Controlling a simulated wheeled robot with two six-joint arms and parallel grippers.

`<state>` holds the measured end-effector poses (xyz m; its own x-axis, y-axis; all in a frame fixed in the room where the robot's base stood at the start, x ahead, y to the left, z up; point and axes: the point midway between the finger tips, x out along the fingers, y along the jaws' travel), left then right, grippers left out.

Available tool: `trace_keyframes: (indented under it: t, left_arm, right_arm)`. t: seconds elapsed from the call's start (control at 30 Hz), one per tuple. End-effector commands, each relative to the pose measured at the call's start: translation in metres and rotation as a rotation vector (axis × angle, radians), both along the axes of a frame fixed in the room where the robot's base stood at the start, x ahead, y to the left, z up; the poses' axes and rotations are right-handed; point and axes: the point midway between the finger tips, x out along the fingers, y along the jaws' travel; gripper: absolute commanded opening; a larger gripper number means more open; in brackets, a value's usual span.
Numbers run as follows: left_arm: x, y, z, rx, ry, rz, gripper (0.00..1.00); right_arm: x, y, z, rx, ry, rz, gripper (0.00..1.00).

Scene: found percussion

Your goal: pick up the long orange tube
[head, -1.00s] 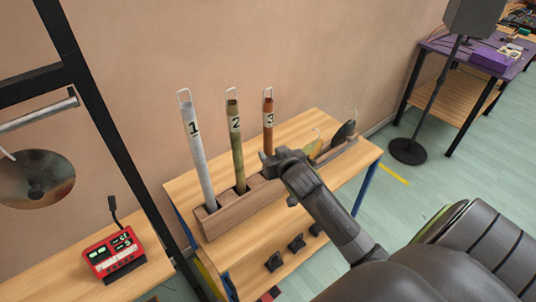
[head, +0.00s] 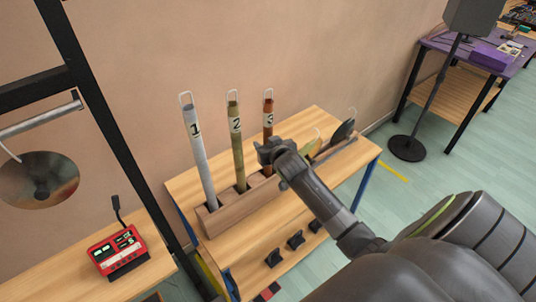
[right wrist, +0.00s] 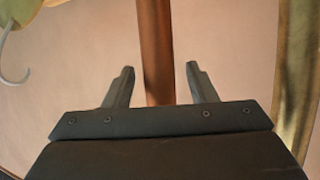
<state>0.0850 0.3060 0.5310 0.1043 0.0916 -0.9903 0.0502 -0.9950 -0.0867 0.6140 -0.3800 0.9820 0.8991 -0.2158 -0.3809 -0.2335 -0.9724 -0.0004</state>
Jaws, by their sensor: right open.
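The long orange tube (head: 268,112) is the brownish-orange one marked 3. It stands upright with a wire loop on top in a wooden rack (head: 224,214). My right gripper (head: 264,148) is at the tube's middle in the head view and hides part of it. In the right wrist view the open fingers stand on either side of the orange tube (right wrist: 155,45), with gaps on both sides. I cannot tell whether the tube is fully between the fingertips or just beyond them. My left gripper is not in view.
A green-brown tube marked 2 (head: 236,150) stands close left of the orange one, and a white tube marked 1 (head: 198,150) further left. Leaf-shaped pieces (head: 342,131) stand to the right. A wall is behind. A red device (head: 117,251) sits on the left table.

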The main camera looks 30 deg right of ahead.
Motion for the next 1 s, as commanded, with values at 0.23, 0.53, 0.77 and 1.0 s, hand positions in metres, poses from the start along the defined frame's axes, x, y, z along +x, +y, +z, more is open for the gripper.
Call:
trace_keyframes:
  t: [0.23,0.53,0.77,1.0]
  left_arm:
    - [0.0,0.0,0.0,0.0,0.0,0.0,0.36]
    - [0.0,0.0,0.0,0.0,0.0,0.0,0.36]
    - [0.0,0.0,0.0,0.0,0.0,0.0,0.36]
    - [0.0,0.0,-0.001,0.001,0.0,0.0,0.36]
  right_arm:
    - [0.0,0.0,0.0,0.0,0.0,0.0,0.32]
    - [0.0,0.0,0.0,0.0,0.0,0.0,0.0]
    - [0.0,0.0,0.002,-0.001,-0.004,0.001,0.0]
    - [0.001,0.0,0.011,-0.002,-0.008,0.001,0.0]
